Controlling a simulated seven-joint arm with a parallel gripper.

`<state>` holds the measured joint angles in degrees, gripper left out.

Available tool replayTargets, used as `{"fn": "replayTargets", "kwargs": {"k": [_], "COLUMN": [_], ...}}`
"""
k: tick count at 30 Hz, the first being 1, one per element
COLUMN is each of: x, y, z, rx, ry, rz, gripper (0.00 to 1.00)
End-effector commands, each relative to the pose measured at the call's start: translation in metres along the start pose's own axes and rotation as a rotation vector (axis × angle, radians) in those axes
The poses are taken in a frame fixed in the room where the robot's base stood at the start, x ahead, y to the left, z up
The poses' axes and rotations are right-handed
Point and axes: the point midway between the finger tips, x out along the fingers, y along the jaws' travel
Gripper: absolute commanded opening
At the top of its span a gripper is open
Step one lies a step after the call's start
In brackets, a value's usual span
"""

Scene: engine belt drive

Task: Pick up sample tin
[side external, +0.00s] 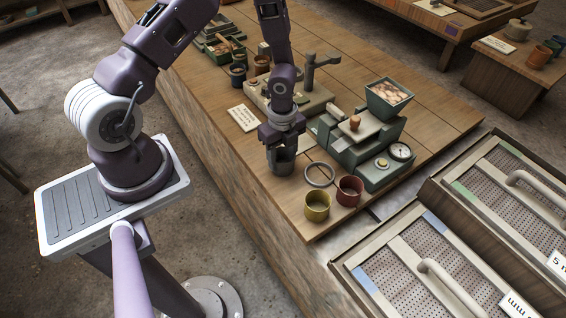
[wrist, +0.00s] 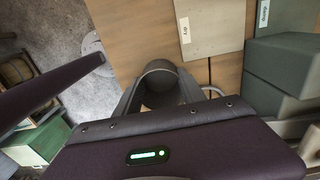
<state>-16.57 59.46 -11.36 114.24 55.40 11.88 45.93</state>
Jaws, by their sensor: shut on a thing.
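A dark grey, round, open-topped tin (side external: 283,167) is in my gripper (side external: 284,150), near the front edge of the wooden bench. It matches the task's sample tin. The fingers are shut on it and partly hide it. The tin also shows in the wrist view (wrist: 160,82), between the fingers of my gripper (wrist: 158,98). I cannot tell whether its base touches the bench.
A metal ring (side external: 319,175), a yellow cup (side external: 317,207) and a red cup (side external: 349,190) stand close to the right. A green machine (side external: 362,140) with a hopper stands behind. A white card (side external: 243,118) lies to the left. The wooden bench (side external: 440,112) is clear at far right.

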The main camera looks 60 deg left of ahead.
Motion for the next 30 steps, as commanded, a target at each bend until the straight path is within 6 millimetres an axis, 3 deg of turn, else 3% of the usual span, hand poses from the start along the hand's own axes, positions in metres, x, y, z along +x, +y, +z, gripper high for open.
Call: {"fn": "replayTargets", "kwargs": {"k": [8, 15, 20, 23, 30], "x": [-0.004, -0.061, -0.091, -0.095, -0.083], "y": [-0.001, -0.002, -0.003, -0.018, -0.062], "z": [0.0, 0.001, -0.001, -0.014, -0.067], "rx": [-0.001, -0.004, 0.0, 0.005, 0.006], "ry": [0.001, -0.001, -0.001, -0.001, 0.0], "rz": [-0.002, -0.006, -0.004, -0.005, -0.001], "gripper": [0.07, 0.07, 0.07, 0.07, 0.07]}}
